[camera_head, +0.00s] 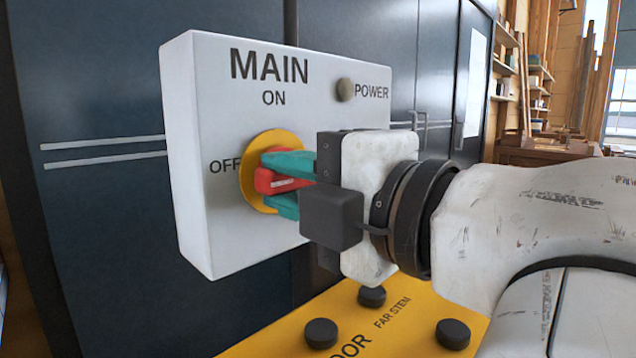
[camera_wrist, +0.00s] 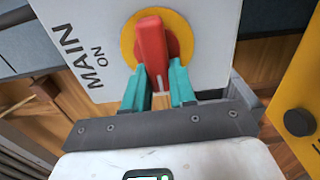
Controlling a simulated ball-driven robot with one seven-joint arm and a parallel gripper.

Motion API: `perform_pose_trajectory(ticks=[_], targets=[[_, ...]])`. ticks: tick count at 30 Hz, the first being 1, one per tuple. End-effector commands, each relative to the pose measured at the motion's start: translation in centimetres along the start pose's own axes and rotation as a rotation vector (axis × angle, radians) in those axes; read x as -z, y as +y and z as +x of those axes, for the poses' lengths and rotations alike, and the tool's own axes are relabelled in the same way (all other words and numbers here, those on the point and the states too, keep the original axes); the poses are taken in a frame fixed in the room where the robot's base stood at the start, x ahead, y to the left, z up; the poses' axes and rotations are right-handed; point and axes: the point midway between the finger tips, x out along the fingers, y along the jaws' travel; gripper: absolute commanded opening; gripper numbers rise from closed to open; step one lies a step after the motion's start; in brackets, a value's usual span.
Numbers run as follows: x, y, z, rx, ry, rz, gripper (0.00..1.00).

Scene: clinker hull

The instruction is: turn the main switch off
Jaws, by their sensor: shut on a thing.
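The white switch box (camera_head: 225,65) is marked MAIN, with ON above the dial and OFF to its left. Its red switch handle (camera_head: 266,181) sits on a round yellow plate (camera_head: 247,190) and lies roughly level, in line with the word OFF. My gripper (camera_head: 290,186) is shut on the handle, one teal finger above it and one below. In the wrist view the red handle (camera_wrist: 151,48) stands between the teal fingertips of my gripper (camera_wrist: 158,75). The fingers hide part of the handle and plate.
A yellow panel (camera_head: 290,335) with several black knobs lies just below my gripper, and it also shows at the right of the wrist view (camera_wrist: 290,75). Dark cabinet doors (camera_head: 90,100) stand behind the box. Shelves and a wooden bench (camera_head: 545,150) are far right.

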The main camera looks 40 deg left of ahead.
Motion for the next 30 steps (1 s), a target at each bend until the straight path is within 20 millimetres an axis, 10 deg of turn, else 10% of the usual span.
perform_pose_trajectory(ticks=[6, 7, 14, 30], targets=[[0.0, 0.0, 0.1, 0.001, 0.0, -0.002, 0.0], [0.0, 0.0, 0.1, 0.001, 0.0, -0.002, 0.28], [0.0, -0.1, 0.1, 0.003, 0.001, 0.0, 0.5], [-0.1, 0.0, -3.1, 0.0, -0.004, -0.001, 0.51]])
